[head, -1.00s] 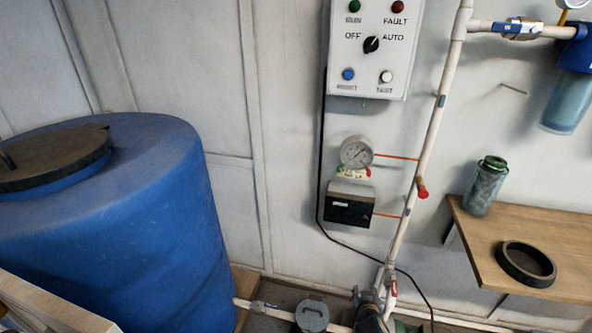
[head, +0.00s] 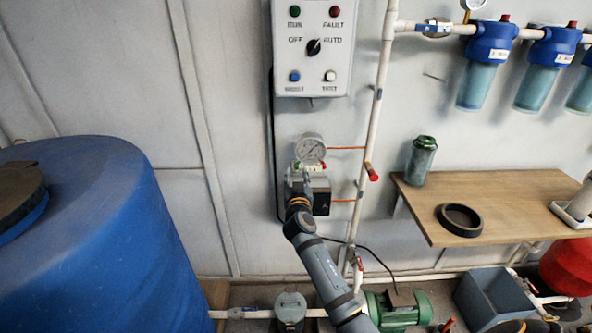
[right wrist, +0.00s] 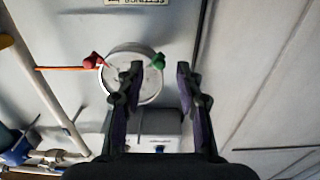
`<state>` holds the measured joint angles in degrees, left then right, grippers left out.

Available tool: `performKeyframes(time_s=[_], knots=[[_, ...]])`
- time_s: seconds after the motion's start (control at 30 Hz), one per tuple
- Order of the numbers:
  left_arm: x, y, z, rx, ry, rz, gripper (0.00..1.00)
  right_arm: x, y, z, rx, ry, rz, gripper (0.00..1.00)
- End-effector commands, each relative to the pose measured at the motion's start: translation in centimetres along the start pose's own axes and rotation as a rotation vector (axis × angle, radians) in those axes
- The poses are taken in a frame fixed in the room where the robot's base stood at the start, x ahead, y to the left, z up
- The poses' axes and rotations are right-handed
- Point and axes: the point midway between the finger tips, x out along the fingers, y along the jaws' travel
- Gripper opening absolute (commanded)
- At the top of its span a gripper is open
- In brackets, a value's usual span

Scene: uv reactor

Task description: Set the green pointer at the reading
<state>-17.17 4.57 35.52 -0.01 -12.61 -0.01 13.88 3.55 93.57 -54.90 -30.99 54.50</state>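The round pressure gauge (head: 310,148) is on the wall with a white dial and dark needle. In the right wrist view, its green pointer (right wrist: 158,61) is at the rim, in the picture between my fingertips, and a red pointer (right wrist: 93,60) is at the opposite side of the rim. My right gripper (right wrist: 160,70) is open and empty, one finger overlapping the dial. I cannot tell whether a finger touches the pointer. In the head view my right gripper (head: 299,178) is just below the gauge. The dial reading is too small to read. My left gripper is not in view.
A dark-fronted box (head: 321,203) is below the gauge, partly hidden by my arm. A control panel (head: 310,60) hangs above. A white pipe (head: 377,120) runs to the right. A shelf (head: 500,200) holds a green-capped bottle (head: 420,160) and black ring (head: 460,219). A blue barrel (head: 110,240) stands left.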

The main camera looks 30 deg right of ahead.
Motion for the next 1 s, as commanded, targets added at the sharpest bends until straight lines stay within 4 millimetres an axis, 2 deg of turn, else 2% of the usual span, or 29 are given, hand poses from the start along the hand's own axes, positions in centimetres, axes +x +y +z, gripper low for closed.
performKeyframes(time_s=[0.1,0.2,0.5,0.77,1.0], knots=[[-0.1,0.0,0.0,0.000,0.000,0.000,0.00,1.9,0.0,-0.1,-0.001,0.001,0.000,0.36],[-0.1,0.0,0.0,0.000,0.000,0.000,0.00,2.7,0.0,-0.1,-0.002,0.001,0.000,0.36],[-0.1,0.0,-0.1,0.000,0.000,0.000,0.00,3.0,0.0,0.0,-0.001,0.000,0.000,0.36],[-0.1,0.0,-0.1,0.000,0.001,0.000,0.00,3.0,0.0,0.1,-0.001,0.000,0.000,0.02],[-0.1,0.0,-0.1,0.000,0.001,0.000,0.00,3.0,0.0,0.1,-0.001,-0.001,-0.001,0.00]])
